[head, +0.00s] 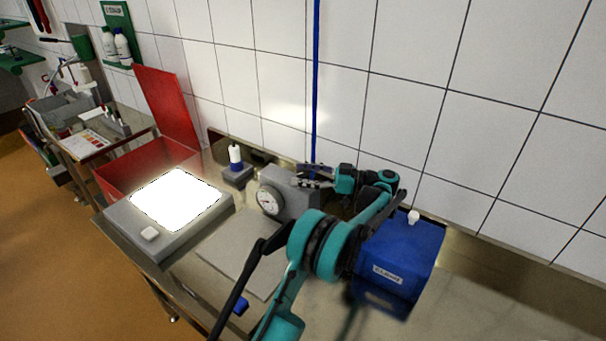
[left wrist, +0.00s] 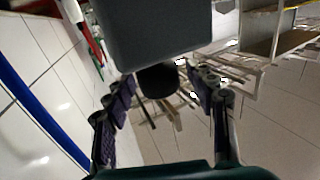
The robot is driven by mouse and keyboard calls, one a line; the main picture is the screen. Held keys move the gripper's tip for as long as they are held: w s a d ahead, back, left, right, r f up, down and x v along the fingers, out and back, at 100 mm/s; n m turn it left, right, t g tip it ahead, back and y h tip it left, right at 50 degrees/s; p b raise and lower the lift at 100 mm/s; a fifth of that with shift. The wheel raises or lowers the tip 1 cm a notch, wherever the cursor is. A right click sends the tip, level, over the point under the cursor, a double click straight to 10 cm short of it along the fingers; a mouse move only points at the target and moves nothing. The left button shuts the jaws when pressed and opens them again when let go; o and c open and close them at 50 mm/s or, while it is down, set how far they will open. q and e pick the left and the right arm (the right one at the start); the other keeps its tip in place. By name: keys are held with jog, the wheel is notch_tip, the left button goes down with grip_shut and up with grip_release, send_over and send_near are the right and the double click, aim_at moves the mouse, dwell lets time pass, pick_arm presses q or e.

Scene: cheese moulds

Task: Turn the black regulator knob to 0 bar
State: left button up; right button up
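The regulator is a grey box (head: 291,203) with a round white dial gauge (head: 270,201) on its front; the needle is too small to read. My left gripper (head: 312,178) is at the far right upper side of this box. In the left wrist view the dark box (left wrist: 165,35) fills the top, and the black knob (left wrist: 159,82) sticks out below it. The knob lies between the two spread fingers of my left gripper (left wrist: 165,100), with a visible gap on each side. In the head view the knob is hidden. My right gripper is not in view.
A blue box (head: 405,252) stands right of my left arm. A grey device with a glowing white top (head: 176,199) and an open red crate (head: 130,172) are at left. A small bottle (head: 235,155) stands behind. A blue pipe (head: 315,80) runs down the tiled wall.

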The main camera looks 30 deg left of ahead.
aim_at(303, 172)
pick_arm(q)
jog(key=shift+r, duration=0.2)
notch_tip(303, 172, up, 10)
jog(key=shift+f, duration=0.1)
dwell(0.3)
